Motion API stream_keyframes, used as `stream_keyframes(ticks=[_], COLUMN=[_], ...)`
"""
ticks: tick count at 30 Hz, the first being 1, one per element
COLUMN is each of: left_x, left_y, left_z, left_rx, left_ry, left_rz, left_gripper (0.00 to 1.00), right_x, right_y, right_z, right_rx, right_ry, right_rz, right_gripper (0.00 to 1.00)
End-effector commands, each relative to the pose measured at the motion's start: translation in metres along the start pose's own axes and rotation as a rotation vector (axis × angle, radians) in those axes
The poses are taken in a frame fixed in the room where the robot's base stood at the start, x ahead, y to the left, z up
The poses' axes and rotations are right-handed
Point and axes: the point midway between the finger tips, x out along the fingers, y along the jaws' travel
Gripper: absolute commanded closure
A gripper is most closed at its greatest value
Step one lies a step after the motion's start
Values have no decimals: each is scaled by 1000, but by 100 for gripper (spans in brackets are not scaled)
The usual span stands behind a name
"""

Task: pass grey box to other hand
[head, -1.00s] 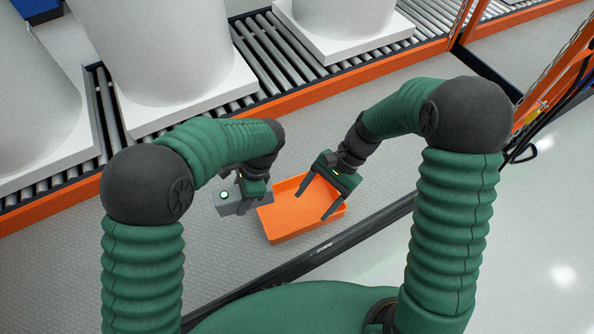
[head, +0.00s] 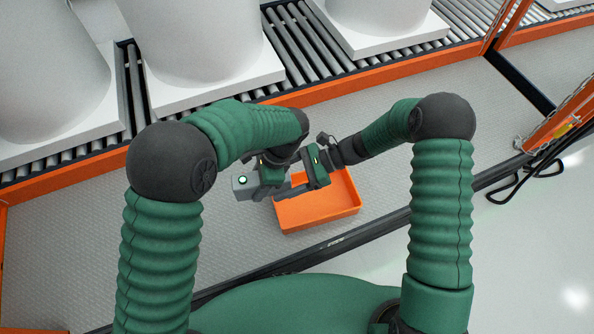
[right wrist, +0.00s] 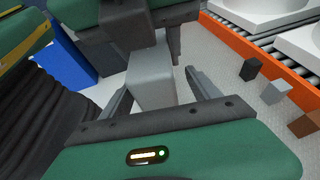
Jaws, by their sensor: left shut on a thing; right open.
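The grey box (head: 243,188) is held by my left gripper (head: 268,186) above the left edge of the orange tray. In the right wrist view, the grey box (right wrist: 150,88) sticks out from the dark left gripper at the top. My right gripper (head: 296,186) is open close beside my left one. In the right wrist view, the fingers of the right gripper (right wrist: 160,84) stand on either side of the box's near end, with a gap visible at least on the right. The arms hide part of the box in the head view.
The orange tray (head: 325,211) lies below the grippers. Behind it runs a roller conveyor with an orange rail (head: 385,79) and large white tanks (head: 200,45). The right wrist view shows a dark block (right wrist: 250,68), a grey block (right wrist: 274,91) and a brown block (right wrist: 304,124).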

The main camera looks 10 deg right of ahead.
Motion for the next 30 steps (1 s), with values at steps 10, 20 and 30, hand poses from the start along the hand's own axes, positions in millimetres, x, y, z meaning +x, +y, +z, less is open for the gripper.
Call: stream_keyframes(ticks=[10, 20, 30], left_x=[0, 0, 0], left_y=[0, 0, 2], left_z=[0, 0, -1], left_rx=[0, 1, 6], left_ry=[0, 0, 0], left_rz=[-1, 0, 2], left_gripper=[100, 100, 44], right_x=[7, 7, 6], right_y=[0, 0, -2], right_z=[0, 0, 0], right_rx=[0, -1, -1], right_ry=[1, 2, 2], right_rz=[0, -1, -4], right_gripper=[29, 72, 100])
